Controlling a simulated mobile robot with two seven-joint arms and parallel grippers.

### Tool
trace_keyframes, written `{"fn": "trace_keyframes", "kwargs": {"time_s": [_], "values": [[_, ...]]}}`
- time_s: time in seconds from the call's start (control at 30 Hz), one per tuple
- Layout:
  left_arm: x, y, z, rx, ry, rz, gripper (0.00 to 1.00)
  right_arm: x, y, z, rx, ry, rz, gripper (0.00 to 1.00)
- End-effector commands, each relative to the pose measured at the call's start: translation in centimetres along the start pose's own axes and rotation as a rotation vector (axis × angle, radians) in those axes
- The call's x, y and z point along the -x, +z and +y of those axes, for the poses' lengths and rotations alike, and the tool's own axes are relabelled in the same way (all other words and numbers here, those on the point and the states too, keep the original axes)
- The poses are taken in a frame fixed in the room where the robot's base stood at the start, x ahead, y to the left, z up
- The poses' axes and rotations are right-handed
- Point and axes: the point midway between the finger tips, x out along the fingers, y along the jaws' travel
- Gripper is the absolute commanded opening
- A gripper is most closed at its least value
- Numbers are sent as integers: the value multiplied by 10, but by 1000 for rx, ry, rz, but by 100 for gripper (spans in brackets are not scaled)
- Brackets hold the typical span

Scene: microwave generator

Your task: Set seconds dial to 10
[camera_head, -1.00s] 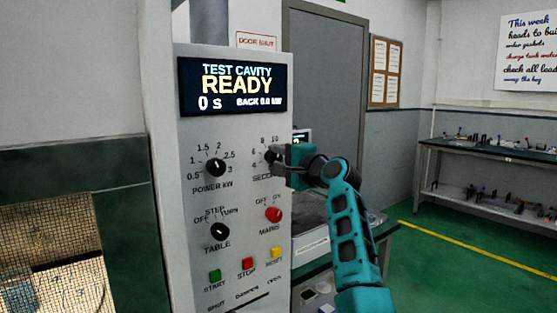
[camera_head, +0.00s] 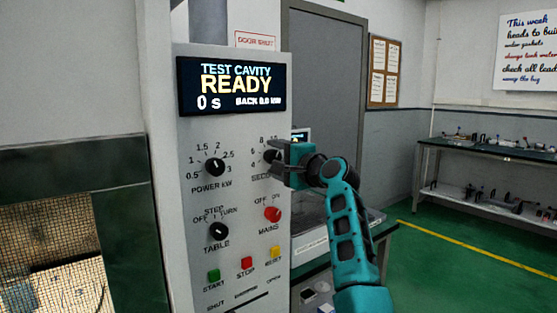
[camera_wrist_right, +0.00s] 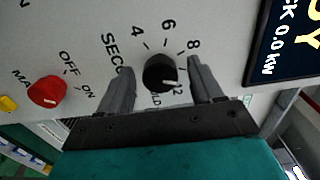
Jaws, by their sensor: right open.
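The black seconds dial (camera_head: 270,156) sits on the grey control panel, partly hidden by my right gripper in the head view. In the right wrist view, the dial (camera_wrist_right: 160,73) lies between the two grey fingers of my right gripper (camera_wrist_right: 152,64), which is open, with a gap on each side of the knob. Numbers 4, 6, 8 and 12 show around it, and 10 shows in the head view. The dial's white mark points toward the lower right in the wrist view, near the 12. My right gripper (camera_head: 282,162) also shows in the head view. My left gripper is not in view.
The display (camera_head: 232,86) reads READY and 0 s. The power dial (camera_head: 214,167), table dial (camera_head: 218,231) and red mains knob (camera_head: 272,214) are close by, above green, red and yellow buttons. A door with mesh (camera_head: 55,270) is at left.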

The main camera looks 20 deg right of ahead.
Motion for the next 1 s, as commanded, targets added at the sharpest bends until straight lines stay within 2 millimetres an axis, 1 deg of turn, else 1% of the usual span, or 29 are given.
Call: {"fn": "trace_keyframes", "kwargs": {"time_s": [0.13,0.27,0.37,0.8,0.9,1.0], "values": [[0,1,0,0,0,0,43,4,0,1,1,0,1,66],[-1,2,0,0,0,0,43,16,-1,1,1,-1,2,66],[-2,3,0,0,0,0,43,30,-1,1,2,-1,2,66],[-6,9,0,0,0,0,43,104,0,1,2,0,2,66],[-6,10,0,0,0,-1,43,116,-1,1,0,0,2,66],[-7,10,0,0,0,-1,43,124,0,1,1,0,1,66]]}}
